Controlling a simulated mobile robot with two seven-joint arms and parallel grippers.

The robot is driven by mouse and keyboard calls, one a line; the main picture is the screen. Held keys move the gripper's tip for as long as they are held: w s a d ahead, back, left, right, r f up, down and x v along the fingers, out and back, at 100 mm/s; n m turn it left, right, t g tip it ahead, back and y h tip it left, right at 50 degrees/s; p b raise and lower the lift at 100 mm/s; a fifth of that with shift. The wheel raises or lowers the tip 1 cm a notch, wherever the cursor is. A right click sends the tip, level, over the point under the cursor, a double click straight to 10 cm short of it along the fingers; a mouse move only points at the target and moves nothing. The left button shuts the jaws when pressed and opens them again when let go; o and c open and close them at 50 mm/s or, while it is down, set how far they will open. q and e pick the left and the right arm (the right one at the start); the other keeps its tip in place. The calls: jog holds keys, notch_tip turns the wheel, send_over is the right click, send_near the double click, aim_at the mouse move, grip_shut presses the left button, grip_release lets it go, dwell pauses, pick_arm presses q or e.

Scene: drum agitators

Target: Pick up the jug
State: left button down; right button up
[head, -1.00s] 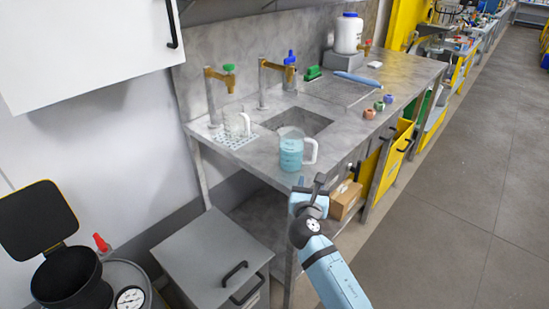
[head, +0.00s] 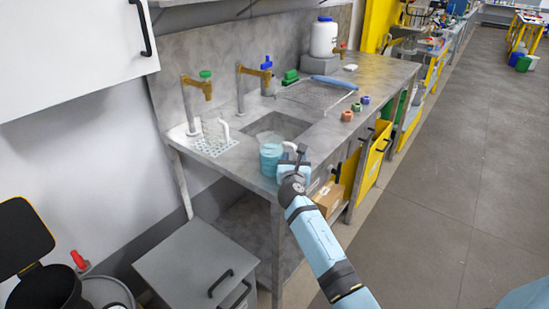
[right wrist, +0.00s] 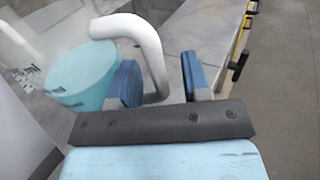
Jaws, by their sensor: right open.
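The jug (head: 270,158) is clear, holds blue liquid and has a white handle. It stands upright on the grey sink bench near its front edge. My right gripper (head: 298,154) is at the jug's handle side. In the right wrist view, the jug (right wrist: 82,78) is at the left and its white handle (right wrist: 152,50) curves down between the two blue fingertips of the open gripper (right wrist: 160,82). I see a gap between the handle and the right finger; whether the left finger touches the handle I cannot tell. My left gripper is not in view.
A second clear vessel with a white handle (head: 215,132) stands on a perforated mat behind the jug. The sink basin (head: 277,127) lies behind it, with brass taps (head: 200,85). Small coloured pieces (head: 347,116) lie to the right. A grey cabinet (head: 190,262) stands below left.

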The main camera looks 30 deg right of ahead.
jog(key=shift+w+d, duration=0.1)
jog(key=shift+w, duration=0.05)
grip_shut()
jog(key=shift+r, duration=0.1)
jog(key=shift+r, duration=0.1)
